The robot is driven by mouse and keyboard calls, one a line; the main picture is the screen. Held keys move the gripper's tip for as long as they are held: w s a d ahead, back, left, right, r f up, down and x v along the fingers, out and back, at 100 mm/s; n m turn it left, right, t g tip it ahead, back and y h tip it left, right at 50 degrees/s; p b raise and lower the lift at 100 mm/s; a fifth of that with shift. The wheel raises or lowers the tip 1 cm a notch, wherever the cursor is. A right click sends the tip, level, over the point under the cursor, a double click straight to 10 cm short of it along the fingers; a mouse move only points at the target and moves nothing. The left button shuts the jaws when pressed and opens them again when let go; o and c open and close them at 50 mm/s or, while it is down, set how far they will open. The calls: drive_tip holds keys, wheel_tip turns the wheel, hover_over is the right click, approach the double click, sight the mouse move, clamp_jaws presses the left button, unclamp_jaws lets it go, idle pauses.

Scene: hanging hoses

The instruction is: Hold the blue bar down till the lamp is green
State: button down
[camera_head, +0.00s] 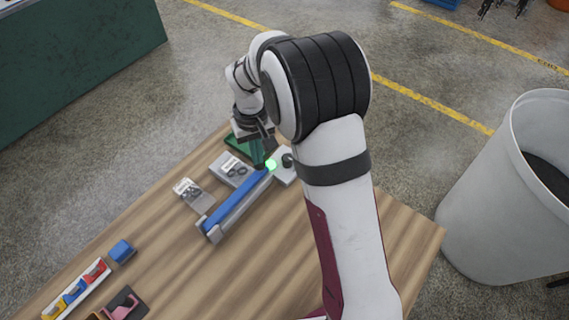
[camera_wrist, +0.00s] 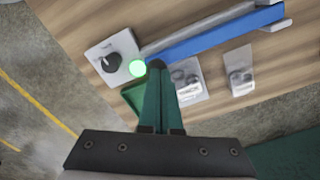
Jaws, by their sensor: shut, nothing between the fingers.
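The blue bar (camera_head: 235,200) lies in a grey holder (camera_head: 214,236) on the wooden table; it also shows in the wrist view (camera_wrist: 220,36). The round lamp (camera_head: 271,165) at the bar's far end glows green, and it is bright green in the wrist view (camera_wrist: 137,68) too. My gripper (camera_head: 259,165) is shut and empty, pointing down at the bar's end by the lamp. In the wrist view its dark green fingers (camera_wrist: 157,66) meet that end. Whether the tips press on the bar cannot be told for sure.
A plate with a black knob (camera_wrist: 112,60) sits beside the lamp. Two small grey plates (camera_head: 232,170) (camera_head: 192,194) lie left of the bar, and a green tray (camera_head: 238,147) lies behind. Coloured blocks (camera_head: 80,283) are at front left. A large white bin (camera_head: 490,200) stands right of the table.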

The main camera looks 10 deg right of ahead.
drive_tip(key=shift+s+f, duration=0.15)
drive_tip(key=shift+f, duration=0.05)
drive_tip(key=s+a+r, duration=0.2)
drive_tip(key=r, duration=0.5)
drive_tip(key=s+a+r, duration=0.3)
drive_tip(key=r, duration=0.4)
drive_tip(key=s+a+r, duration=0.2)
drive_tip(key=a+r, duration=0.1)
drive_tip(key=r, duration=0.4)
drive_tip(key=shift+s, duration=0.35)
idle(0.9)
